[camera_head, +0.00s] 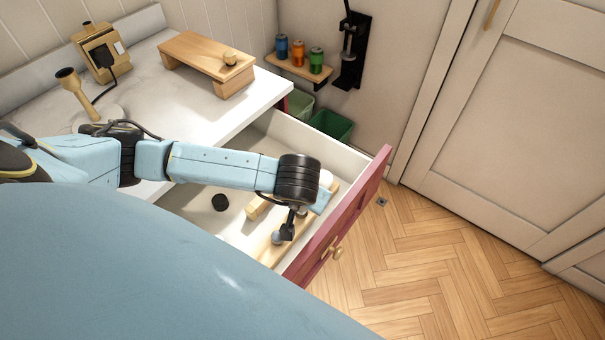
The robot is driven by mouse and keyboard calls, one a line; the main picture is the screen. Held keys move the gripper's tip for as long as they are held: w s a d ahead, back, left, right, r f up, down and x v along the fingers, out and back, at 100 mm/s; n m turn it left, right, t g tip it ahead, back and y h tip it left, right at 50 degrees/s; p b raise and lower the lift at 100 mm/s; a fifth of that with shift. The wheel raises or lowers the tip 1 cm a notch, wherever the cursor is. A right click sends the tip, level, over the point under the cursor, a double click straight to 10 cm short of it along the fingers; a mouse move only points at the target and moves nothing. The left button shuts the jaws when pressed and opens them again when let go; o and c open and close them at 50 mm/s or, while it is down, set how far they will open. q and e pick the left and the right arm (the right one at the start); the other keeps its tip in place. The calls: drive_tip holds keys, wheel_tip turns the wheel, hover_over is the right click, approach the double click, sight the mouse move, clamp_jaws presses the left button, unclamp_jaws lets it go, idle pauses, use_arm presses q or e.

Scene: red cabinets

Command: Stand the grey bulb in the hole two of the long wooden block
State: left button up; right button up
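My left arm reaches in from the left over the open drawer. Its gripper (287,228) points down into the drawer, and I cannot tell whether its fingers are open or shut. A small grey piece (278,238) shows at the fingertips; I cannot tell whether it is the grey bulb or part of the gripper. A long wooden block (267,253) lies in the drawer along the front, partly covered by my arm and gripper. Its holes cannot be made out. A whitish round thing (326,178) shows just beyond my wrist. My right gripper is not in view.
The drawer (340,218) has a red front. A black disc (220,202) and a small wooden piece (257,207) lie inside it. Green bins (330,125) stand behind the drawer.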

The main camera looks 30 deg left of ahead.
use_arm(q)
drive_tip(key=shift+f+b, duration=1.1)
drive_tip(key=shift+b, duration=0.05)
idle(0.4)
drive_tip(key=o, duration=1.2)
drive_tip(key=shift+s, duration=0.1)
